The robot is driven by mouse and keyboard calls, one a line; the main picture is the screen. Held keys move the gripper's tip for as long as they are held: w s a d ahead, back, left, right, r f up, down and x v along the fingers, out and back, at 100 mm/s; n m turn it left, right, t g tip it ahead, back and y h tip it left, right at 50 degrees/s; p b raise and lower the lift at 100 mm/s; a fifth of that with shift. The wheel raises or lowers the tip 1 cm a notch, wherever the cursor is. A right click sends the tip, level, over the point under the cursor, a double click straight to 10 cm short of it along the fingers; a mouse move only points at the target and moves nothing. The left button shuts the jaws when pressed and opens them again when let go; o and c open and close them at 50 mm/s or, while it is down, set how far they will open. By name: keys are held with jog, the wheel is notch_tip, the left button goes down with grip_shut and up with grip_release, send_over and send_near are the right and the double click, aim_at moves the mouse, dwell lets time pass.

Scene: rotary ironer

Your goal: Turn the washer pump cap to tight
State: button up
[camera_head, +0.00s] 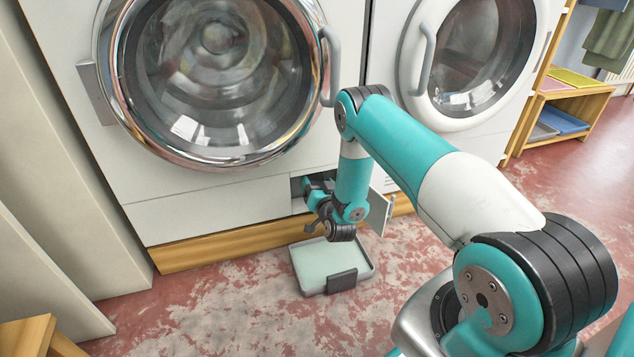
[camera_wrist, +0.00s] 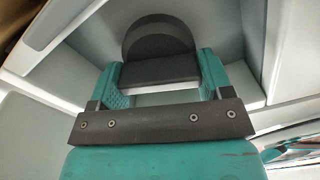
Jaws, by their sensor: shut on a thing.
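The washer pump cap (camera_wrist: 158,38) is dark grey and round with a raised straight grip bar, and it sits inside the pale recess in the wrist view. My gripper (camera_wrist: 160,72) has its two teal fingers on either side of the grip bar, shut on it. In the head view my gripper (camera_head: 312,187) reaches into the small pump opening at the washer's (camera_head: 210,190) lower right. The cap is hidden there by my wrist. I cannot tell from these frames how tight the cap is.
The pump hatch door (camera_head: 380,211) stands open just right of my wrist. A shallow grey tray (camera_head: 308,275) lies on the floor below the opening. A second washer (camera_head: 405,150) stands to the right. The floor in front is mostly clear.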

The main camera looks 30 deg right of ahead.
jog(key=m+p, duration=0.2)
jog(key=m, duration=0.1)
jog(key=m+p, duration=0.2)
jog(key=m, duration=0.2)
jog(key=shift+s+d+p, duration=0.15)
jog(key=shift+p, duration=0.2)
jog(key=m+p, duration=0.2)
jog(key=m, duration=0.1)
jog(key=shift+f+m, duration=0.1)
jog(key=shift+m, duration=0.3)
jog(key=shift+f+m+p, duration=0.2)
jog(key=shift+m+p, duration=0.9)
jog(key=shift+m, duration=0.4)
jog(key=o, duration=0.9)
jog(key=shift+s, duration=0.1)
